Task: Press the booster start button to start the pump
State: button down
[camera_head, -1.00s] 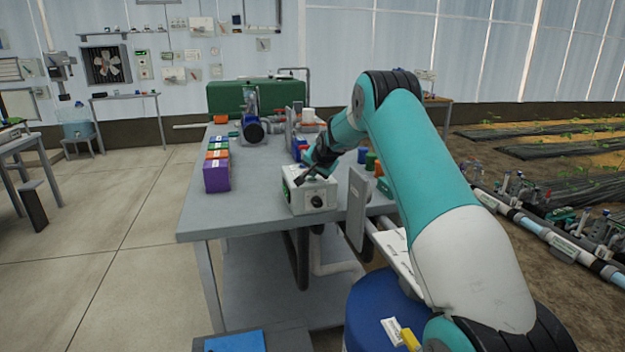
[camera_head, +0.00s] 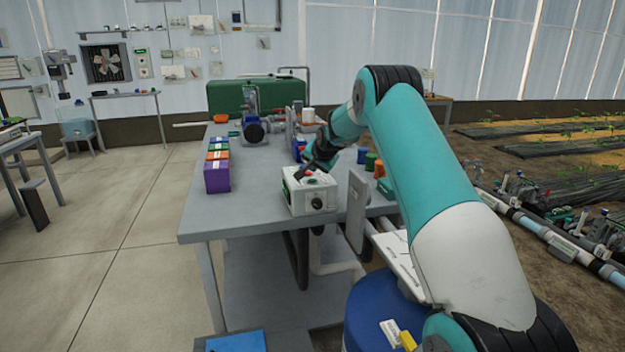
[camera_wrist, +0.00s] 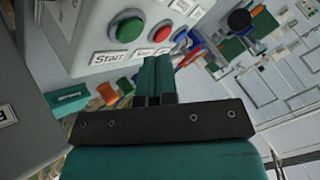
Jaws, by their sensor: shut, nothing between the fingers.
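A pale control box (camera_head: 312,198) stands on the near part of the grey table, with a dark round knob on its front. In the wrist view its panel (camera_wrist: 85,25) shows a green button (camera_wrist: 130,29) above a label reading "Start". A red button (camera_wrist: 160,33) sits right of it; its label is partly hidden. My gripper (camera_wrist: 156,60) is shut and empty, its fingertips appearing just below the two buttons. I cannot tell the gap to the panel. In the head view my gripper (camera_head: 301,172) is at the top of the box, and its tips are hard to make out.
A grey upright plate (camera_head: 356,208) stands right of the box. Colored boxes (camera_head: 217,178) line the table's left side, and a pump (camera_head: 254,130) stands farther back. A blue drum (camera_head: 372,315) is near my arm.

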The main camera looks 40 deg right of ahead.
aim_at(313, 180)
notch_tip(313, 180, up, 4)
jog(key=shift+r+p, duration=0.15)
jog(key=shift+p, duration=1)
jog(key=shift+a, duration=0.3)
jog(key=s+a+r+n+g+y+p, duration=0.1)
jog(key=s+a+r+n+y, duration=0.25)
jog(key=a, duration=0.75)
jog(key=s+a+r+n+g, duration=0.1)
jog(key=s+a+r+n, duration=0.4)
jog(key=a, duration=0.6)
jog(key=s+a+r+n+g+y+p, duration=0.1)
jog(key=s+a+r+n+y, duration=0.1)
jog(key=s+a, duration=0.6)
jog(key=s+a+n+g+y+p, duration=0.1)
jog(key=s+a+n, duration=0.4)
jog(key=s, duration=0.9)
jog(key=s+a+n+g+y+p, duration=0.1)
jog(key=s+a+n+g, duration=0.3)
jog(key=s+a, duration=0.6)
jog(key=s+r, duration=0.1)
jog(key=s, duration=0.3)
jog(key=shift+s+a+n+g, duration=0.3)
jog(key=shift+s+n, duration=0.05)
